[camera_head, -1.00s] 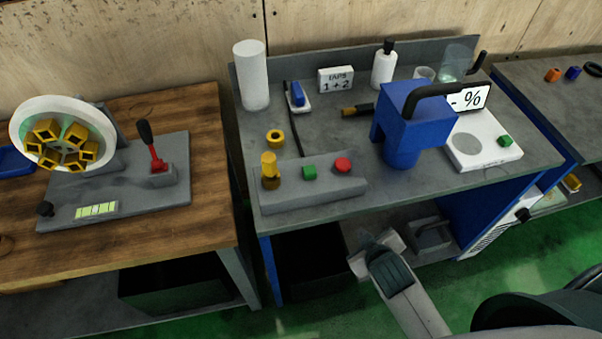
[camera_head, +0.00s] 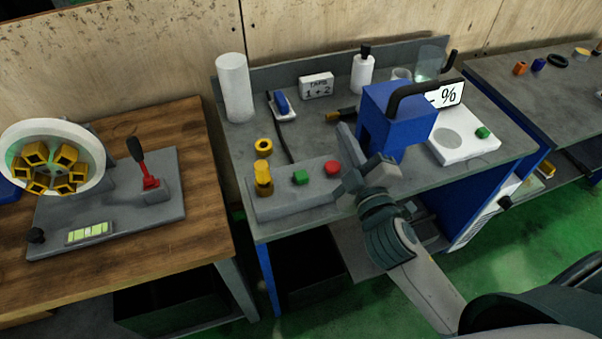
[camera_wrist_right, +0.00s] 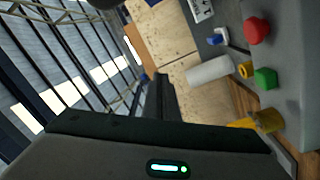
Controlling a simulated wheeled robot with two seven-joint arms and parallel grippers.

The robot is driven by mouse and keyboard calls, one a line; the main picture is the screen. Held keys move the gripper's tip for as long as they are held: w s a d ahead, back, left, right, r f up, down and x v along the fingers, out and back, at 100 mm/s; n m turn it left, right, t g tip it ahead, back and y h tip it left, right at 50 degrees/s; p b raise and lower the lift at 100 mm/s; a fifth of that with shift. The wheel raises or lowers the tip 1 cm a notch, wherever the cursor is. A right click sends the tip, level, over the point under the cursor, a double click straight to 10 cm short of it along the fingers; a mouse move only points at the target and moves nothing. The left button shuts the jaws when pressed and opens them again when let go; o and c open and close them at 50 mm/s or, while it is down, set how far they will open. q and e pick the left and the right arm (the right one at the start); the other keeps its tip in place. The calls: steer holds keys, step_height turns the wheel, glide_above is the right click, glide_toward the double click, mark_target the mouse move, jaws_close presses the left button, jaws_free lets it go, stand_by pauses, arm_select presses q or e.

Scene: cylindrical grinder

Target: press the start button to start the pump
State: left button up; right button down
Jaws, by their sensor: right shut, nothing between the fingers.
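My right gripper (camera_head: 346,132) is shut and empty, just right of the red button and above the bench, in front of the blue machine. In the right wrist view its closed fingers (camera_wrist_right: 163,88) point away, with the green button (camera_wrist_right: 265,78) and red button (camera_wrist_right: 257,30) off to the right. No contact with a button shows. My left gripper is not in view.
The blue machine (camera_head: 405,118) with a black handle stands close to the right gripper. A white scale-like plate (camera_head: 462,150) with another green button lies right of it. A yellow ring (camera_head: 263,146) lies behind the box. A wooden bench (camera_head: 200,235) with a red lever stands left.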

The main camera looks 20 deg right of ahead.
steer(key=a+r+n+t+y, duration=0.45)
steer(key=r+n+y, duration=0.2)
steer(key=r, duration=0.35)
steer(key=s+a+r+n+g+y, duration=0.2)
steer(key=a+n+g+y, duration=0.5)
steer(key=n, duration=0.6)
steer(key=s+a+r+n+g+y, duration=0.3)
steer(key=a+n+g+y, duration=0.4)
steer(key=n, duration=0.6)
step_height(320, 180, down, 11)
steer(key=w+n+g+h, duration=0.2)
steer(key=n+g+h, duration=0.35)
steer(key=n, duration=0.35)
steer(key=w+d+f+n+t+h, duration=0.1)
steer(key=w+d+f+h, duration=0.1)
steer(key=w+d+h, duration=0.1)
steer(key=w+d+f+n+t+h, duration=0.1)
steer(key=w+d+f+t+h, duration=0.1)
steer(key=d, duration=0.6)
steer(key=w+f+h, duration=0.1)
steer(key=w+h, duration=0.1)
steer(key=shift+d+f+h, duration=0.3)
steer(key=shift+h, duration=0.1)
steer(key=shift+s+f, duration=0.1)
steer(key=shift+f, duration=0.05)
